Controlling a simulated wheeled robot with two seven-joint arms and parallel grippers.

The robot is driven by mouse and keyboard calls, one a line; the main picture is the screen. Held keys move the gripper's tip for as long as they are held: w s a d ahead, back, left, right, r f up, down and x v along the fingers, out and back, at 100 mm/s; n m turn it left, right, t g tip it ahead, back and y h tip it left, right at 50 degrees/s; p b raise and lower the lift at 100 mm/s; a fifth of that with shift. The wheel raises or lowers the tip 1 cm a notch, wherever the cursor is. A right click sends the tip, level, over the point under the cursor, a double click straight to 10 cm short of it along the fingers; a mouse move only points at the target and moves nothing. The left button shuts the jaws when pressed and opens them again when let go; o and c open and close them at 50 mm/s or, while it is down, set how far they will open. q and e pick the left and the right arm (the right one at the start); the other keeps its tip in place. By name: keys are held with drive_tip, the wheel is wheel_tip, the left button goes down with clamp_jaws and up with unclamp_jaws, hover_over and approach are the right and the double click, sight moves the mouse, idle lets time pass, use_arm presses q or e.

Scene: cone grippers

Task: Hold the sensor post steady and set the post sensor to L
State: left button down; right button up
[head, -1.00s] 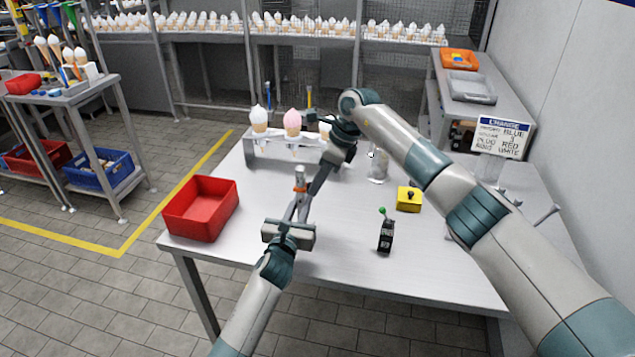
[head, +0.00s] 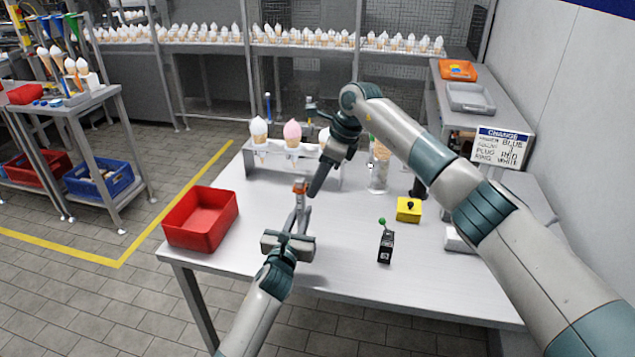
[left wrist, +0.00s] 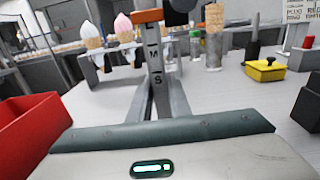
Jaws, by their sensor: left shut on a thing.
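The grey sensor post (head: 301,216) stands upright on the table. An orange sensor (head: 300,187) sits at its top. My left gripper (head: 298,229) is shut on the lower post. My right gripper (head: 316,192) points down just right of the sensor, seemingly apart from it. Its fingers overlap in the head view, so its opening is unclear.
A red bin (head: 201,219) stands left. A cone rack (head: 262,163) stands behind the post. A black box with a green knob (head: 386,246) and a yellow box (head: 408,210) are to the right. A change sign (head: 502,148) stands at the far right.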

drive_tip(key=v, duration=1.2)
idle(0.4)
use_arm(q)
drive_tip(key=c, duration=1.6)
unclamp_jaws()
drive_tip(key=shift+o, duration=0.2)
drive_tip(key=v, duration=1.2)
